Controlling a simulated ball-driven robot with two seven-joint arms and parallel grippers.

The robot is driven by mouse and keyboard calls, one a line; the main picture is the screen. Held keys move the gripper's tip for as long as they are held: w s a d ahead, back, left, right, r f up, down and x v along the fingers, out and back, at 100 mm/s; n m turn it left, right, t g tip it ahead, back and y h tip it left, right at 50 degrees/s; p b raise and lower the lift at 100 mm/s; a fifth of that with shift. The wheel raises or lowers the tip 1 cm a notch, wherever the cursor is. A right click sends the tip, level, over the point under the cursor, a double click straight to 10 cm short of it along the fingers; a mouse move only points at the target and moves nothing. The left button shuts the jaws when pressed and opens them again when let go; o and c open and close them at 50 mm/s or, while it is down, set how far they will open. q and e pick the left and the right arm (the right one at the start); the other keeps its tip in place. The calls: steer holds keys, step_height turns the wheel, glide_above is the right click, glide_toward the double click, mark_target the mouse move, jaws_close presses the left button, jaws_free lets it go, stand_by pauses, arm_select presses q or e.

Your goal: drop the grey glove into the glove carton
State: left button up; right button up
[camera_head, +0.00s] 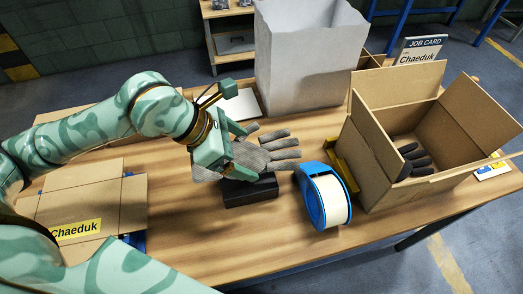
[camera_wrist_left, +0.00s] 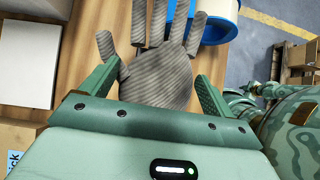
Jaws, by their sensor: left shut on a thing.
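The grey glove (camera_head: 278,152) is in my left gripper (camera_head: 240,150), over the middle of the table, with its fingers pointing right. In the left wrist view, the glove (camera_wrist_left: 160,75) lies between the two fingers of the left gripper (camera_wrist_left: 157,85), its fingers pointing away. The left gripper is shut on it. The open cardboard carton (camera_head: 378,160) stands to the right with its flaps up. A dark glove (camera_head: 408,158) lies inside it. My right gripper does not show.
A black block (camera_head: 250,192) sits just below the glove. A blue tape roll (camera_head: 325,195) stands between glove and carton. A tall grey-white bin (camera_head: 305,60) is behind. A flatter box labelled Chaeduk (camera_head: 85,205) is at left.

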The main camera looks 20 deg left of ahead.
arm_select(q)
steer(key=w+a+f+b, duration=0.1)
steer(key=w+a+f, duration=0.1)
steer(key=w+f, duration=0.1)
steer(key=w+a+f+b, duration=0.2)
steer(key=w+a+f, duration=0.1)
steer(key=w+a+f+b, duration=0.2)
steer(key=w+a, duration=0.1)
steer(key=shift+w+a+f, duration=0.2)
steer(key=shift+w+f, duration=0.2)
steer(key=shift+w+a+f+b, duration=0.3)
steer(key=shift+f+b, duration=0.05)
step_height(320, 180, down, 4)
steer(key=shift+w+a+r+b, duration=0.1)
steer(key=shift+w+r+b, duration=0.05)
steer(key=shift+b, duration=0.8)
steer(key=shift+r, duration=0.2)
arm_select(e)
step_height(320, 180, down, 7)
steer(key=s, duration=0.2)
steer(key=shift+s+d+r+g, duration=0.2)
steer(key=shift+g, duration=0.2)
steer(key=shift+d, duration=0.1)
arm_select(q)
steer(key=shift+f, duration=0.15)
steer(key=o, duration=0.8)
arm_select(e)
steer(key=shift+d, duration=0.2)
